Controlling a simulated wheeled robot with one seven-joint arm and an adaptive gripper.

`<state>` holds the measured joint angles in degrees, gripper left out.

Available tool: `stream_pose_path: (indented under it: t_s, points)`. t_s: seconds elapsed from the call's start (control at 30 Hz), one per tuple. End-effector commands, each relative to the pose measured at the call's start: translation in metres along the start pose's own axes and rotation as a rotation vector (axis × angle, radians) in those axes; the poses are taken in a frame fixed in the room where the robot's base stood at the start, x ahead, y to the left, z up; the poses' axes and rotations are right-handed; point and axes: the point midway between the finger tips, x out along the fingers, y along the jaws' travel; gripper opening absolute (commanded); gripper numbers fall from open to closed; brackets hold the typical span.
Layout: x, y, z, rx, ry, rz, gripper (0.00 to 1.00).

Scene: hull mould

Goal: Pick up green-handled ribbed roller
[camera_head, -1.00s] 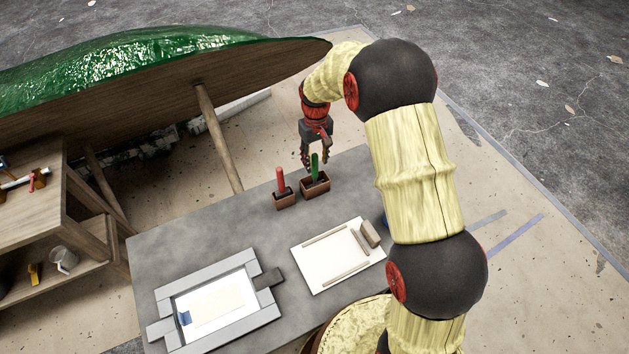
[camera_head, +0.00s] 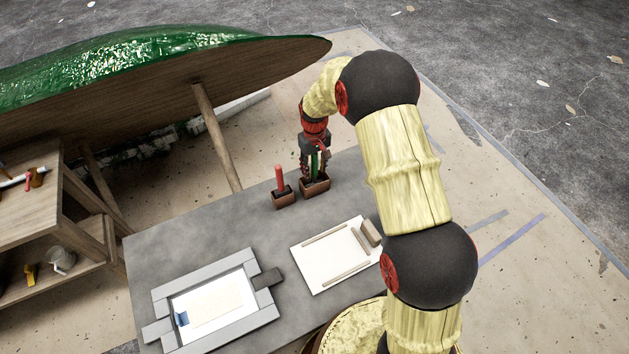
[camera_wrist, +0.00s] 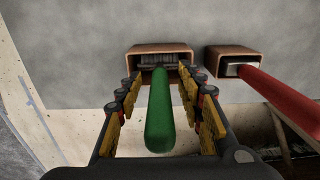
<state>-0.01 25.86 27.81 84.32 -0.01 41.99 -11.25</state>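The green-handled ribbed roller (camera_wrist: 159,115) stands handle-up in a small brown box (camera_wrist: 137,50). Its grey ribbed head shows inside the box in the wrist view. In the head view the green handle (camera_head: 314,163) is partly covered by my gripper (camera_head: 313,172). My gripper is open, with one finger on each side of the handle in the wrist view (camera_wrist: 160,92). Gaps show between the handle and both fingers. The fingertips are down near the box's rim.
A red-handled tool (camera_head: 279,178) stands in a second brown box (camera_head: 284,199) close beside. A white board (camera_head: 330,262) with wooden strips and a grey-framed panel (camera_head: 262,315) lie on the grey table (camera_head: 190,232). The green hull (camera_head: 130,60) overhangs behind.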

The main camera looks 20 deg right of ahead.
Motion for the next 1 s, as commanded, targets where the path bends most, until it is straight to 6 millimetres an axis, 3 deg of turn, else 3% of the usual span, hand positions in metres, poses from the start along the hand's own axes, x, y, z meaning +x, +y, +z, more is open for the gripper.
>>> stream_pose_path:
  t_s: [0.7,1.0]
  points:
    - [-0.0003,0.0000,0.0002,0.000,0.000,0.000,0.00]
    - [-0.0006,0.0001,0.0000,0.000,0.000,0.000,0.00]
